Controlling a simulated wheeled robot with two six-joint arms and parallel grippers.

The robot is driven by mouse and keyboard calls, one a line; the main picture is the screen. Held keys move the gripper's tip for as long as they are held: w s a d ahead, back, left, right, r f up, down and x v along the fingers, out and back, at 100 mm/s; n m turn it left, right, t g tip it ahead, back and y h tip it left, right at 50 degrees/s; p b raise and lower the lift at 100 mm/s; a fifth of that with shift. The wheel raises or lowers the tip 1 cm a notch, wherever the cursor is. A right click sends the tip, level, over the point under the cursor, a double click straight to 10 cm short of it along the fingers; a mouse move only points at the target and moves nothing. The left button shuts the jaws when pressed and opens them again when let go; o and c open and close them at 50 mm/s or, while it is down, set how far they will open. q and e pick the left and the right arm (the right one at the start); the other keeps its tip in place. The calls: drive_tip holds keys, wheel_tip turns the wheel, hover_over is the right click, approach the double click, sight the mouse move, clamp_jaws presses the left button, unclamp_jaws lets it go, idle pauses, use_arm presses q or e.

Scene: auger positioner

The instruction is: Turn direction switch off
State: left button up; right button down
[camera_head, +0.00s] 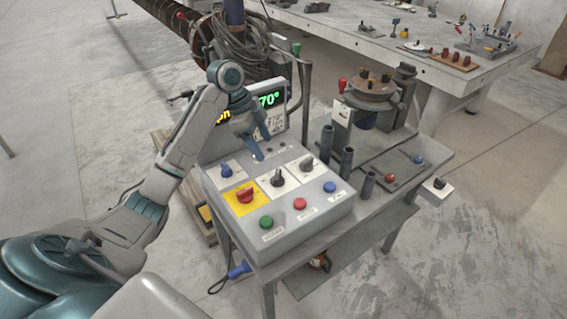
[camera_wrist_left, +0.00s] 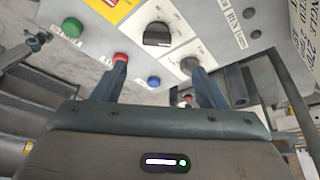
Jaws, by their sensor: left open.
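The grey control box (camera_head: 222,207) carries several rotary switches and push buttons. A black rotary switch (camera_head: 277,180) and a dark grey one (camera_head: 307,165) sit on white plates; the black switch (camera_wrist_left: 158,35) and grey switch (camera_wrist_left: 190,64) also show in the left wrist view. I cannot read which label marks the direction switch. A red switch (camera_head: 245,195) is on a yellow plate, and a blue knob (camera_head: 226,170) is behind it. My left gripper (camera_head: 256,155) hangs open and empty above the box's rear. In the wrist view its right finger partly covers the grey switch.
Green (camera_head: 266,222), red (camera_head: 299,204) and blue (camera_head: 329,187) buttons line the box's front. A lit display (camera_head: 268,100) stands behind the box. Dark upright tubes (camera_head: 347,160) and a side table (camera_head: 432,150) are to the right. A large workbench (camera_head: 345,40) is at the back.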

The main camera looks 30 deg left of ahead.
use_arm(q)
drive_tip(key=b, duration=0.4)
hover_over(277, 174)
drive_tip(key=s+a, duration=0.1)
drive_tip(key=a, duration=0.1)
wheel_tip(277, 174, down, 5)
drive_tip(key=shift+s+f, duration=0.1)
drive_tip(key=shift+f, duration=0.1)
drive_tip(key=x, duration=0.4)
drive_tip(key=shift+f+p, duration=0.1)
drive_tip(key=shift+p, duration=0.25)
drive_tip(key=shift+w+f, duration=0.1)
drive_tip(key=shift+w, duration=0.2)
drive_tip(key=c, duration=1)
use_arm(e)
drive_tip(key=s+f, duration=0.2)
drive_tip(key=f, duration=0.1)
drive_tip(key=shift+s+d+f, duration=0.1)
drive_tip(key=shift+s+d, duration=0.05)
drive_tip(key=shift+s, duration=0.05)
